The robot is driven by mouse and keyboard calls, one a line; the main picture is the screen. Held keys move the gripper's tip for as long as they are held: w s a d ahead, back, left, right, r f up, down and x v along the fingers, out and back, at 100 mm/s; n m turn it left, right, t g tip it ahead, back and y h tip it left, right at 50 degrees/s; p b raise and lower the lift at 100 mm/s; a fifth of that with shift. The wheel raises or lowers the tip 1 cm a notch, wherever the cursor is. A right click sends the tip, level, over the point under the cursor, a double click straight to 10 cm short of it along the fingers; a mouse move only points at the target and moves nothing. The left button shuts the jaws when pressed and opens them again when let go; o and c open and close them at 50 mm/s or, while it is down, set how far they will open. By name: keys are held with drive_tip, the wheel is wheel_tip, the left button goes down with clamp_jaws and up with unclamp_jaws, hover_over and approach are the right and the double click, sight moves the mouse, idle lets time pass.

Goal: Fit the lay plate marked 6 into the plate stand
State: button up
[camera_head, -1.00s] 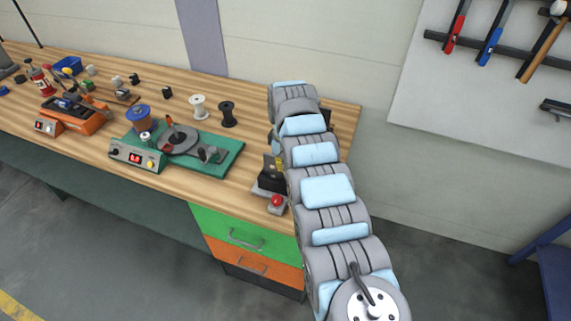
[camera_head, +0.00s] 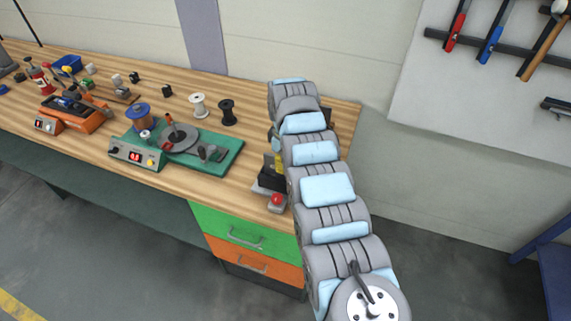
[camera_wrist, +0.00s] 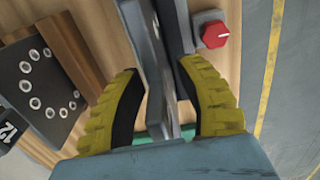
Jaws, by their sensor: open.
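My gripper (camera_wrist: 165,105) has two yellow ribbed fingers, spread apart in the wrist view. A thin grey plate (camera_wrist: 155,85) stands nearly edge-on between them; I cannot read any mark on it. Gaps show on both sides of its lower part, and the fingers do not appear closed on it. A dark upright piece (camera_wrist: 187,75) lies beside it near the right finger; I cannot tell whether this belongs to the plate stand. A dark plate with a ring of holes (camera_wrist: 45,85) is at the left, by a tag reading 12. In the head view my arm hides most of this area.
A red button on a grey box (camera_wrist: 214,34) stands close to the right finger; it also shows in the head view (camera_head: 277,201). A wooden block (camera_wrist: 75,55) is left of the fingers. A green-based machine (camera_head: 180,148) and two spools (camera_head: 213,108) stand farther left on the bench.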

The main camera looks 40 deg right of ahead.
wheel_tip(320, 180, up, 10)
drive_tip(key=shift+r, duration=0.6)
drive_tip(key=shift+a, duration=0.1)
